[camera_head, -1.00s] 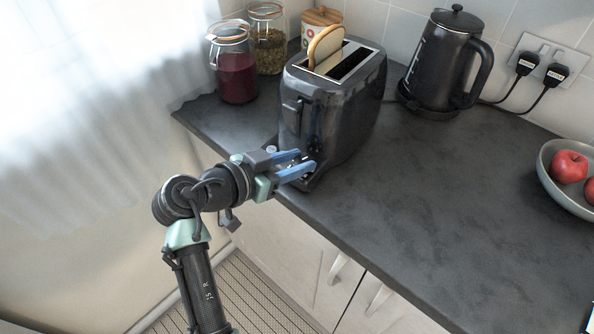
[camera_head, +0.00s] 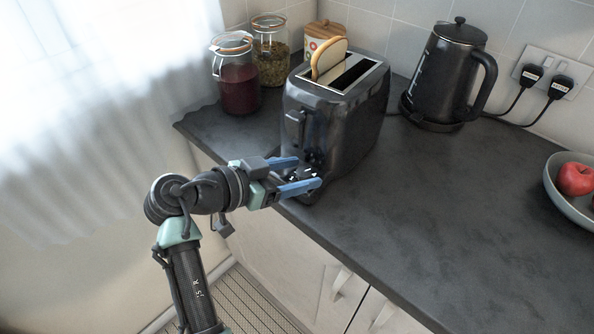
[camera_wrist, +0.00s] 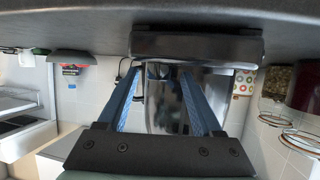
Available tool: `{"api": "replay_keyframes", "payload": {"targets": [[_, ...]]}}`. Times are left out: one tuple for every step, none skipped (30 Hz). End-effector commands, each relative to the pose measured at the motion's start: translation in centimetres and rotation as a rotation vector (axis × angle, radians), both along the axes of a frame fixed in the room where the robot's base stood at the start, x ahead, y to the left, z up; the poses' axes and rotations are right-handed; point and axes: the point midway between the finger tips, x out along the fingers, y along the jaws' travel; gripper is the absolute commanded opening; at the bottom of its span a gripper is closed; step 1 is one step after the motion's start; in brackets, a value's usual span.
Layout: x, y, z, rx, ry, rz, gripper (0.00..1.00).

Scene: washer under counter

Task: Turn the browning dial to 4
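The dark glossy toaster (camera_head: 345,125) stands on the counter, its control end facing my arm. A slice of bread (camera_head: 329,60) sticks up from one slot, and the lever (camera_head: 295,124) is on the end face. My gripper (camera_head: 303,174) is open at the lower part of that face, its blue fingers spread around the dial area. White markings show between the fingers, but the dial's setting cannot be read. In the wrist view, the open fingers (camera_wrist: 160,74) reach toward the toaster (camera_wrist: 166,115). A small round shape between the tips may be the dial; contact cannot be told.
Glass jars with red (camera_head: 238,85) and green-brown (camera_head: 270,55) contents stand behind the toaster at left. A black kettle (camera_head: 447,75) and plugged sockets (camera_head: 545,75) are at right. A bowl (camera_head: 567,203) holds red fruit. The counter (camera_head: 430,205) front right is clear.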

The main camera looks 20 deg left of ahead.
Motion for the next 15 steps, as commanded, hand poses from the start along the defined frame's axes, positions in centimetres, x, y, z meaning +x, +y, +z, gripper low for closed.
{"api": "replay_keyframes", "payload": {"targets": [[0.0,0.0,0.0,0.000,-0.001,0.000,0.67],[0.0,0.0,0.0,0.000,-0.001,-0.001,0.67],[0.0,0.0,0.0,0.000,-0.001,-0.001,0.67],[0.0,-0.1,0.0,0.000,-0.001,-0.001,0.67],[0.0,-0.1,0.1,0.000,-0.001,-0.001,0.67],[0.0,-0.1,0.1,0.000,-0.001,-0.001,0.67],[0.0,0.0,0.1,-0.001,-0.002,-0.001,0.67],[-0.1,0.0,0.1,0.000,-0.002,0.000,0.67],[-0.2,0.1,0.2,0.001,-0.003,-0.001,0.67],[-0.4,0.3,0.3,0.000,-0.004,0.000,0.67],[-0.7,0.4,0.4,0.000,-0.003,0.001,0.67],[-1.1,0.7,0.6,0.000,-0.003,0.001,0.67],[-1.5,1.0,0.8,0.000,-0.004,0.002,0.67],[-1.9,1.2,1.0,0.001,-0.004,0.003,0.67],[-2.6,1.6,1.3,0.001,-0.004,0.004,0.67]]}}
